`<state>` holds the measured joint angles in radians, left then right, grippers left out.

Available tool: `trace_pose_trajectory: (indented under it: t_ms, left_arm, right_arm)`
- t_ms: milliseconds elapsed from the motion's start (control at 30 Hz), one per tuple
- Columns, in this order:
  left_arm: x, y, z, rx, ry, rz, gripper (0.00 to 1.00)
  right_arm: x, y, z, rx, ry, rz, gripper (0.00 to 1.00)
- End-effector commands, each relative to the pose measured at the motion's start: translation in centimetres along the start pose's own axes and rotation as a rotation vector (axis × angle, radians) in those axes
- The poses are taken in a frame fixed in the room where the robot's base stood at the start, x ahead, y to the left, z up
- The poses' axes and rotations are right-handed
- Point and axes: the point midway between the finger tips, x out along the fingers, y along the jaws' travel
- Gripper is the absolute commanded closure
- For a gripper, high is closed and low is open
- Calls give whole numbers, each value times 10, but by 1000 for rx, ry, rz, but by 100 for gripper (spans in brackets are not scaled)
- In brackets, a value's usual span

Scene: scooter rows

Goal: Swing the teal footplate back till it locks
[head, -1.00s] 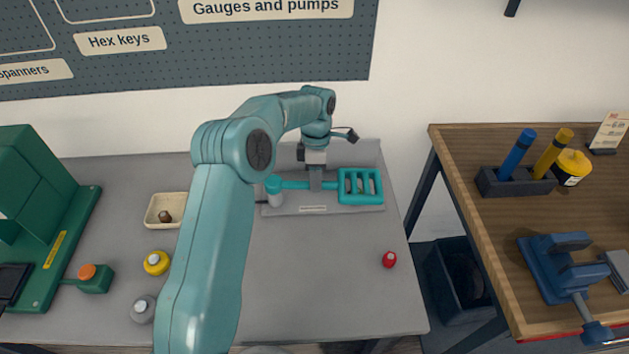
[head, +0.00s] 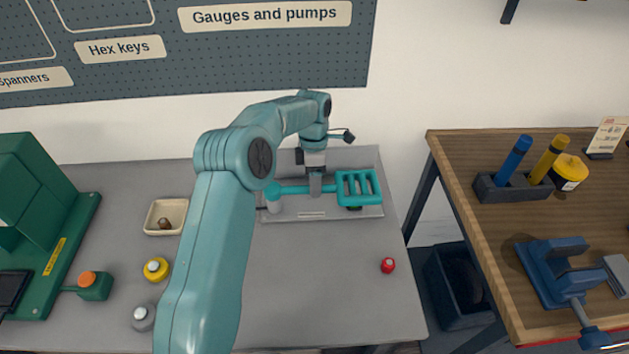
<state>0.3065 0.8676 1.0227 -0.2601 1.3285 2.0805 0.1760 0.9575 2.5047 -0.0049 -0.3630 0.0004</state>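The teal footplate (head: 359,187) is a slotted frame on a teal arm, at the right part of a grey fixture plate (head: 310,214) on the grey bench. The teal arm runs left to a round pivot with a teal cap on a pale post (head: 273,197). My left gripper (head: 315,185) points down over the teal arm, between the pivot and the slotted frame. Its fingertips are at the arm, but whether they grip it is too small to tell. My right gripper is out of view.
A cream tray (head: 166,216), yellow pot (head: 156,269), grey pot (head: 143,317) and green machine (head: 45,240) are left. A wooden bench (head: 520,225) with a blue vise (head: 565,268) stands right, past a gap.

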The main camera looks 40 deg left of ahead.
Motion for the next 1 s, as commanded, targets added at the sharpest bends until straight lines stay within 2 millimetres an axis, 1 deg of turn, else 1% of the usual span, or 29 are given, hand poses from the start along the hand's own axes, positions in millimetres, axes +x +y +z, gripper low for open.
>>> trace_pose_trajectory:
  t_ms: [167, 267, 367, 467, 500, 567, 700, 800, 867, 900, 1000]
  left_arm:
    - [0, 0, 0, 2, 2, -3, 49]
    - [-9, 0, 0, 2, 2, -1, 49]
    - [-27, 0, 0, 2, 0, 1, 49]
    - [-54, 0, 0, 2, 0, 1, 49]
    - [-66, 0, 1, 1, 0, 2, 49]
    - [-82, 0, 1, 1, 0, 2, 49]
    - [-113, 0, 1, 1, 0, 0, 49]
    - [-134, -1, 1, 1, 1, -2, 49]
    - [-142, -1, 0, 1, 1, -2, 49]
    - [-150, -2, 0, 1, 1, -2, 49]
    - [-158, -1, 0, 0, 1, -3, 49]
  right_arm:
    - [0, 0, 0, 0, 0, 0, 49]
    - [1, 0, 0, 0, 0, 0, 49]
    - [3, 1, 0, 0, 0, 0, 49]
    - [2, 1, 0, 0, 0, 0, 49]
    - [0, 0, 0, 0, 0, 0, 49]
    - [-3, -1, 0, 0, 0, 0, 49]
    - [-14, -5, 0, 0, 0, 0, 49]
    - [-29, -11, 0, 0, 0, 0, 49]
    - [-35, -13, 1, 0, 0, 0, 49]
    - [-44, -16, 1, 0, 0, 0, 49]
    - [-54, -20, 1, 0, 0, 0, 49]
